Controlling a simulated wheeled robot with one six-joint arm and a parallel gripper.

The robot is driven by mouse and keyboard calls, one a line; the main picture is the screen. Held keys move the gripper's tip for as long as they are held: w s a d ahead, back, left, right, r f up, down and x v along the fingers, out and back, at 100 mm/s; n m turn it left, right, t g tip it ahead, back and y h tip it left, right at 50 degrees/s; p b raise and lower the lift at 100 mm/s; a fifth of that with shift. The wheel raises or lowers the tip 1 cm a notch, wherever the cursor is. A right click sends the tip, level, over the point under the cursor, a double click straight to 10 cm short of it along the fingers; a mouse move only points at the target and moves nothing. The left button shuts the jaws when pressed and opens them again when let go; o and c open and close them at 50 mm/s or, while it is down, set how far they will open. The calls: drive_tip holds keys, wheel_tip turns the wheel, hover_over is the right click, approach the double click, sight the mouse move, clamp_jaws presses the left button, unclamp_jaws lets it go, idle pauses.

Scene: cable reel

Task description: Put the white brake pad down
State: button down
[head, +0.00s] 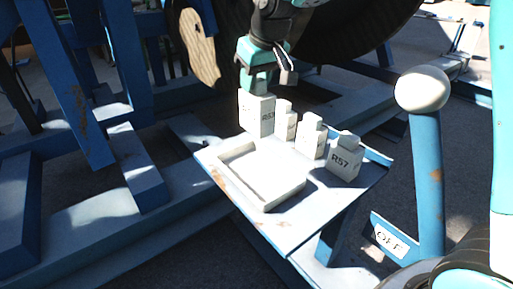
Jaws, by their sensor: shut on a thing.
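My gripper (262,82) is at the top centre, pointing down over the back of a small blue-edged table (284,228). Its teal finger end meets the top of a white block (257,112), which I take to be the brake pad. The block is upright, with dark lettering on its side. The jaws appear shut on its top, and the contact is partly hidden. The block is at the table's back edge, beside the other blocks. I cannot tell whether its underside touches the table.
A row of white blocks, with a small one (284,120), a middle one (311,138) and one marked R57 (345,158), stands along the table's right side. A shallow white tray (285,195) looks empty. A blue lever with a white knob (422,89) rises at right.

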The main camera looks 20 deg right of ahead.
wheel_tip(320, 180, down, 15)
drive_tip(key=b, duration=0.2)
drive_tip(key=shift+f, duration=0.1)
idle(0.4)
drive_tip(key=c, duration=0.8)
unclamp_jaws()
